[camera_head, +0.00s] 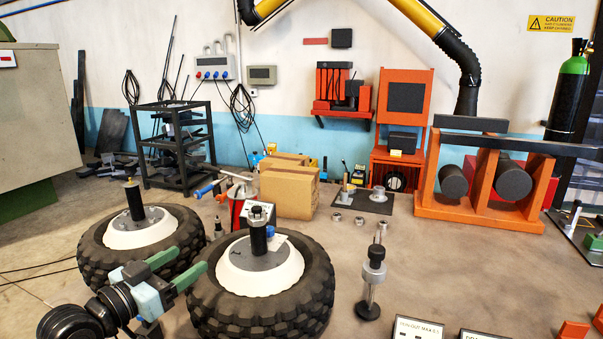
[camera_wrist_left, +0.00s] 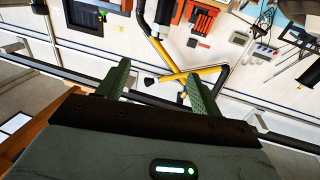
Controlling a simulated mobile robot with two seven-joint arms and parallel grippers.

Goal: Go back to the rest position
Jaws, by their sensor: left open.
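My left gripper (camera_head: 191,258) comes in from the lower left, in front of and between two wheels. Its two green fingers are spread with nothing between them. In the left wrist view the same open fingers (camera_wrist_left: 156,72) show empty, with the wall far beyond them in a tilted picture. The left wheel (camera_head: 95,262) and the right wheel (camera_head: 312,292) each have a white hub with a dark upright post. The gripper overlaps both tyres in the picture; I cannot tell the exact gap. My right gripper is not in view.
A metal stand (camera_head: 371,275) is upright right of the wheels. Cardboard boxes (camera_head: 288,192) stand behind them. A dark mat (camera_head: 362,201) holds small metal parts. An orange frame with dark rollers (camera_head: 492,185) stands at right.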

